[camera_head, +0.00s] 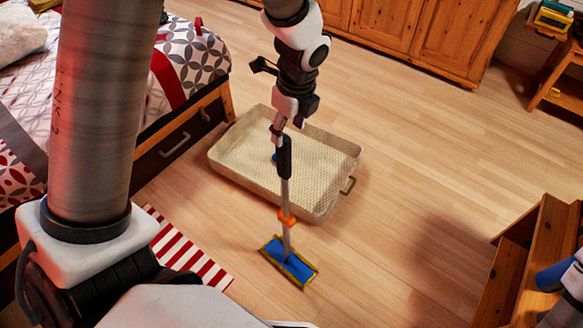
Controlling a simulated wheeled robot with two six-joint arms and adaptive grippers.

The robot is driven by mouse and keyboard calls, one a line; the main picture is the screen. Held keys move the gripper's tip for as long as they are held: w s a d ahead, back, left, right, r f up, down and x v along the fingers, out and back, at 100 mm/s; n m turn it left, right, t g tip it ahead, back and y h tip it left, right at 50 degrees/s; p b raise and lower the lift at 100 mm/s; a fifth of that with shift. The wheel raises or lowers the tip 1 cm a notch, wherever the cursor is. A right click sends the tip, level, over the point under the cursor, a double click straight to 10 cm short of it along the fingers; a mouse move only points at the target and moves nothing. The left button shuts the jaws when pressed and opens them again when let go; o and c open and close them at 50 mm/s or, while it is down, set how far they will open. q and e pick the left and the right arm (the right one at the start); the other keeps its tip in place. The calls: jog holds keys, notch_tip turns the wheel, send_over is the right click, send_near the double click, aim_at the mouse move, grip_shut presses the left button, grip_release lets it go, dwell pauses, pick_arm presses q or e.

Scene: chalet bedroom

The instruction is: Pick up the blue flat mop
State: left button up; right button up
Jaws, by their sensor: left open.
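The blue flat mop has a blue rectangular head with a yellow edge (288,262) low in the middle of the head view, on the wooden floor. Its grey pole, with an orange collar (287,218), rises to a black grip (285,158). My left gripper (288,123) is open at the upper end of the mop, just above the black grip. I cannot tell whether its fingers touch the handle. My right gripper is not in view.
A pale woven tray (222,158) with side handles lies behind the mop; a small blue thing (274,158) shows inside it. A bed (185,95) and striped rug (190,255) are left, a cabinet (390,30) behind, wooden steps (530,255) right. Floor between tray and steps is clear.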

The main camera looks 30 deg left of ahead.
aim_at(283, 146)
pick_arm(q)
jog(key=shift+s+a+f+b, duration=0.1)
jog(key=shift+s+f+b, duration=0.2)
jog(key=shift+f, duration=0.3)
jog(key=shift+s+a+f+b, duration=0.15)
jog(key=shift+s+f, duration=0.2)
jog(key=shift+f, duration=0.2)
jog(key=f, duration=0.1)
jog(key=f+b, duration=0.1)
jog(key=f, duration=0.1)
jog(key=shift+w+a+f, duration=0.15)
jog(key=shift+w+a, duration=0.05)
jog(key=shift+w, duration=0.15)
jog(key=shift+w+f, duration=0.1)
jog(key=shift+f, duration=0.15)
jog(key=shift+s+r, duration=0.2)
grip_shut()
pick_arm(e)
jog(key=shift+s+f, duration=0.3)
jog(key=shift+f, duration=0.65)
pick_arm(q)
jog(key=shift+r, duration=0.1)
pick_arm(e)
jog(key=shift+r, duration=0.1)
